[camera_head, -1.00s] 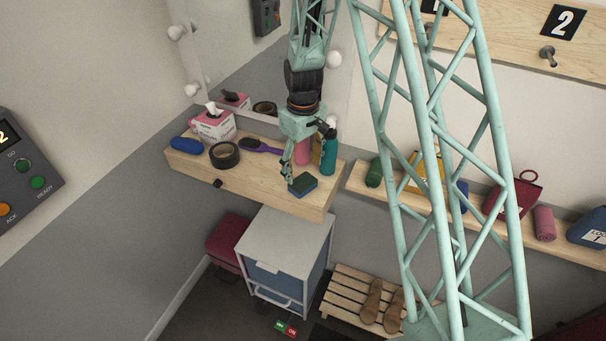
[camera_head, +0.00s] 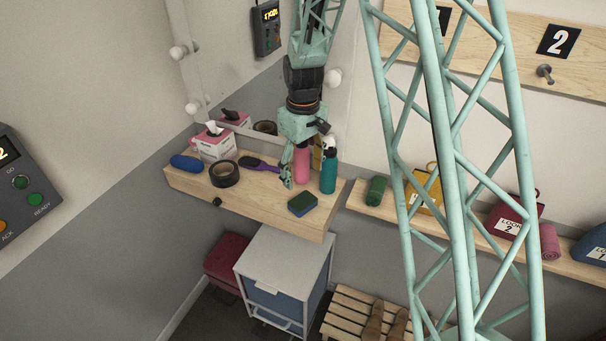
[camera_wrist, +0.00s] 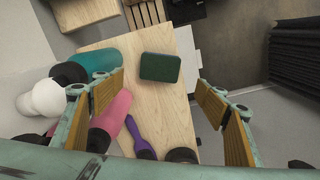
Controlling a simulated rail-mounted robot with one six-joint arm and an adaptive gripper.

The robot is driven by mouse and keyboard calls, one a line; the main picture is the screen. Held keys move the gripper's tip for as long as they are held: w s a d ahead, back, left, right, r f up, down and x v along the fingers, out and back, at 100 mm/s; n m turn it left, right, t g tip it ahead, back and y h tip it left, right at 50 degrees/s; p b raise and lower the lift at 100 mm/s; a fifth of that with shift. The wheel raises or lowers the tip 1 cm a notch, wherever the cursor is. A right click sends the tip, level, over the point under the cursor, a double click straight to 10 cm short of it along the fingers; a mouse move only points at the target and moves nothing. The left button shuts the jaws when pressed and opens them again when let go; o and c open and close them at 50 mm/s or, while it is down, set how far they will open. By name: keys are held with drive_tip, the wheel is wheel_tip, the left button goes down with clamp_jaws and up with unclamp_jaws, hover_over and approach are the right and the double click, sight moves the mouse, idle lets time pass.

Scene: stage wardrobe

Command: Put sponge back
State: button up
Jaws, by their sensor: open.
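The sponge (camera_head: 302,204), with a dark green top and a blue edge, lies flat on the wooden wall shelf (camera_head: 255,215) near its right end. In the wrist view the sponge (camera_wrist: 160,68) lies on the bare wood ahead of my fingers. My gripper (camera_head: 288,180) is over the shelf, up and left of the sponge and apart from it. In the wrist view my gripper (camera_wrist: 165,105) has its two fingers wide apart, with nothing held between them.
A pink bottle (camera_head: 301,163) and a teal bottle (camera_head: 328,172) stand close to my gripper. A purple brush (camera_head: 262,164), black tape roll (camera_head: 224,173), tissue box (camera_head: 214,145) and blue case (camera_head: 187,163) are on the left. The shelf's front right is clear.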

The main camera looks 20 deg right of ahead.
drive_tip(key=shift+r, duration=0.1)
idle(0.6)
drive_tip(key=s+r+m+t, duration=0.1)
drive_tip(key=s+r+m, duration=0.1)
drive_tip(key=s+r, duration=1)
drive_tip(key=s+r+m+t, duration=0.1)
drive_tip(key=s+r, duration=0.7)
drive_tip(key=r, duration=0.7)
drive_tip(key=s+r+m+t, duration=0.1)
drive_tip(key=s+r, duration=0.2)
drive_tip(key=s, duration=0.9)
drive_tip(key=s+r+m, duration=0.1)
drive_tip(key=s+r, duration=0.2)
drive_tip(key=s, duration=0.9)
drive_tip(key=shift+s+r+m+t, duration=0.25)
drive_tip(key=shift+r+m+t, duration=0.05)
drive_tip(key=shift+r+t, duration=0.1)
drive_tip(key=shift+s, duration=0.1)
drive_tip(key=shift+a, duration=0.1)
